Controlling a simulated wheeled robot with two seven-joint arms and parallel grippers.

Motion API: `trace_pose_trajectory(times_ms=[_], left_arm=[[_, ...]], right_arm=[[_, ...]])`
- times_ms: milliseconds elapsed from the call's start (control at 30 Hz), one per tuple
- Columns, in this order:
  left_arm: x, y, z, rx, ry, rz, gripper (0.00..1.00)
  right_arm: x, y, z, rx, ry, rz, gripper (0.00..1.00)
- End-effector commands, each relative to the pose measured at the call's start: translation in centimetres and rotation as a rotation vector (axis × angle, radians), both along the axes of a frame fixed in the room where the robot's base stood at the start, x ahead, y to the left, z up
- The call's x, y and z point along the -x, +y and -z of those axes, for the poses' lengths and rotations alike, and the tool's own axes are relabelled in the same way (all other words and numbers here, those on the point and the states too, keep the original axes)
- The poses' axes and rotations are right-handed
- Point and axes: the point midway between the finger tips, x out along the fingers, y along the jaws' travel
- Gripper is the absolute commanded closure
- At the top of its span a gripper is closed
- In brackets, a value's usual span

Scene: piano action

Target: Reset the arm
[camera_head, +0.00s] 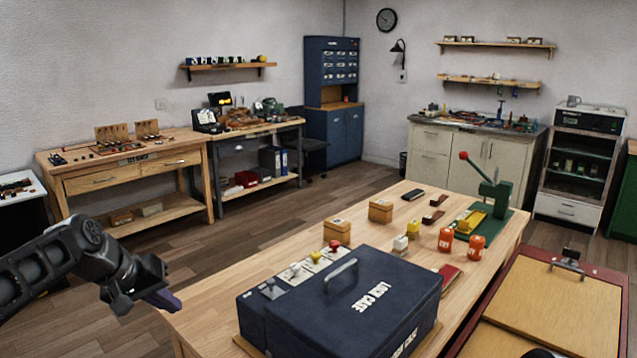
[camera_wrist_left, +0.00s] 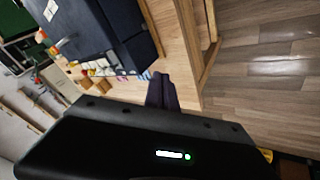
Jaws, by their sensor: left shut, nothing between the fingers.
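My left gripper (camera_head: 163,300) is at the left of the head view, just off the near left edge of the wooden table (camera_head: 208,300). Its dark fingers are together and hold nothing. In the left wrist view the closed fingers (camera_wrist_left: 161,92) point toward the table edge. A dark blue case (camera_head: 345,300) with a grey handle stands on the table to the right of the gripper, apart from it. It also shows in the left wrist view (camera_wrist_left: 92,35). My right gripper is not in view.
The table holds two small wooden boxes (camera_head: 381,210), two orange containers (camera_head: 446,239) and a green lever press (camera_head: 497,195). A red-framed board (camera_head: 555,305) stands at the right. Workbenches (camera_head: 130,165) line the left wall. Open floor (camera_head: 205,250) lies between them and the table.

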Motion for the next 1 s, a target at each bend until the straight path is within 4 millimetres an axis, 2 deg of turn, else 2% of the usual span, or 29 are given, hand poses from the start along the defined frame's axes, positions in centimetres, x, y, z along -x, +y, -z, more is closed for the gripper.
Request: trace_pose_trajectory(times_ms=[233,367,567,633,767,800,867,900,967,1000], left_arm=[[-0.5,-1.0,4.6,0.008,0.034,0.002,1.0],[-0.6,-1.9,8.2,0.012,0.061,0.003,1.0],[0.2,-4.0,16.1,0.022,0.119,0.006,1.0],[1.1,-5.0,19.6,0.026,0.147,0.007,1.0],[4.6,-7.8,28.1,0.034,0.22,0.015,1.0],[6.3,-8.9,30.8,0.037,0.245,0.018,1.0],[9.2,-10.4,34.7,0.04,0.282,0.022,1.0],[11.3,-11.5,37.1,0.041,0.307,0.026,1.0],[14.8,-13.0,40.2,0.043,0.343,0.033,1.0],[17.4,-14.0,42.0,0.045,0.368,0.038,1.0]], right_arm=[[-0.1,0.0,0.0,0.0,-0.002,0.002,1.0],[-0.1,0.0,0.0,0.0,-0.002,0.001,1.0],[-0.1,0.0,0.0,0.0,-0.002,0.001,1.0],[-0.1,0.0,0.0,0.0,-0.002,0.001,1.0],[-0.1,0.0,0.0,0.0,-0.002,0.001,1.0],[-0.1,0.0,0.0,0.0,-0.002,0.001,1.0],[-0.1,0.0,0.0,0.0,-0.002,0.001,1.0],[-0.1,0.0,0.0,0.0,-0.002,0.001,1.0],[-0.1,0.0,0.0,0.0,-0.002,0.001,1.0],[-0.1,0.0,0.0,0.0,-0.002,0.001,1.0]])
